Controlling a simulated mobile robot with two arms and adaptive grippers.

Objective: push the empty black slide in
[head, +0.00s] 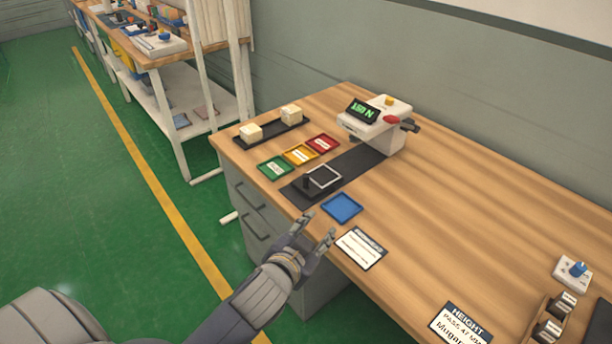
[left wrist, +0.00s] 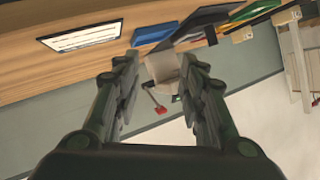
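The black slide (head: 322,178) has a square, pale-rimmed pocket that looks empty. It sits near the front end of a dark strip (head: 361,163) that runs back to a white press-like machine (head: 378,128) with a green display. My left gripper (head: 319,226) is open and empty at the desk's front edge, to the front of the slide and apart from it, beside the blue tray (head: 342,208). In the left wrist view the two fingers (left wrist: 165,88) are spread, with the machine seen between them (left wrist: 167,66). My right gripper is not in view.
Green, yellow (head: 299,154) and red trays lie left of the strip. A black tray (head: 270,133) behind them carries two pale blocks. A white card (head: 361,248) lies right of the blue tray. A control box (head: 573,272) stands far right. The middle of the desk (head: 450,200) is clear.

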